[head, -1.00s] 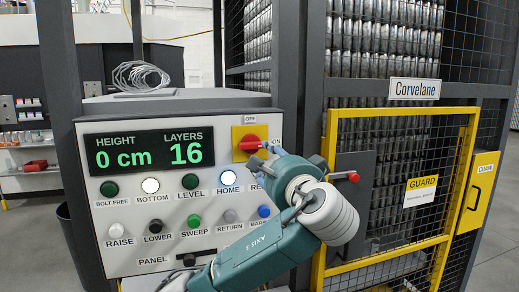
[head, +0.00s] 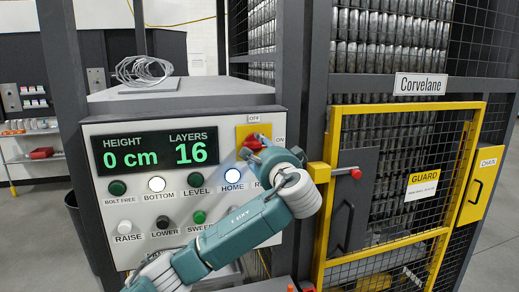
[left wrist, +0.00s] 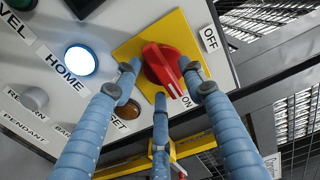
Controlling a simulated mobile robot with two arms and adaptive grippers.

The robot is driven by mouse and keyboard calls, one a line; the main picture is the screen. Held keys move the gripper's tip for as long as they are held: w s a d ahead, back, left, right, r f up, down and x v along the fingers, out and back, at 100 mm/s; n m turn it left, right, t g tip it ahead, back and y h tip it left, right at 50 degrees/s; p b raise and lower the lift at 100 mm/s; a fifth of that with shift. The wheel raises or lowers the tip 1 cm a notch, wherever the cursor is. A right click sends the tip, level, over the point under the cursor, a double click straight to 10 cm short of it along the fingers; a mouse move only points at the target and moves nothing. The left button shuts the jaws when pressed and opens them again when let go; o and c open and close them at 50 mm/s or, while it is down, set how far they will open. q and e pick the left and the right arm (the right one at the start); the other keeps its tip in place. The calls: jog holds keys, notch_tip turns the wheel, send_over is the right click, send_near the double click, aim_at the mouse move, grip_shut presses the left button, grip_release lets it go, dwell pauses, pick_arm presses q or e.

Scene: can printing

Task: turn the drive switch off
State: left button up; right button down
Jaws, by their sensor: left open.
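The drive switch is a red rotary knob (head: 253,141) on a yellow plate (head: 242,131) at the upper right of the control panel. The left wrist view shows the red knob (left wrist: 163,66) close up, its white mark beside the ON label (left wrist: 186,101). The OFF label (left wrist: 210,38) is further up and right. My left gripper (left wrist: 161,82) is open, its fingers spread around the knob with one on each side and one below. Contact is unclear. In the head view my left gripper (head: 252,156) hides the knob's lower part. My right gripper is not in view.
The panel (head: 100,220) has several buttons, with the lit HOME button (head: 232,175) close to the left gripper. A yellow-framed guard door (head: 335,125) with a red-tipped handle (head: 356,174) stands to the right. Wire (head: 143,70) lies on the cabinet top.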

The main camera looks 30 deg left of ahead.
pick_arm(q)
grip_shut()
jog(key=n+b, duration=0.4)
jog(key=b, duration=0.1)
jog(key=n+b, duration=0.4)
jog(key=n, duration=0.1)
jog(key=n+b, duration=0.4)
jog(key=b, duration=0.1)
jog(key=shift+w+d+b, duration=0.2)
jog(key=shift+d+b, duration=0.05)
jog(key=shift+b, duration=0.1)
jog(key=shift+r+n+b, duration=0.2)
jog(key=shift+n+b, duration=0.75)
jog(key=shift+n, duration=1.45)
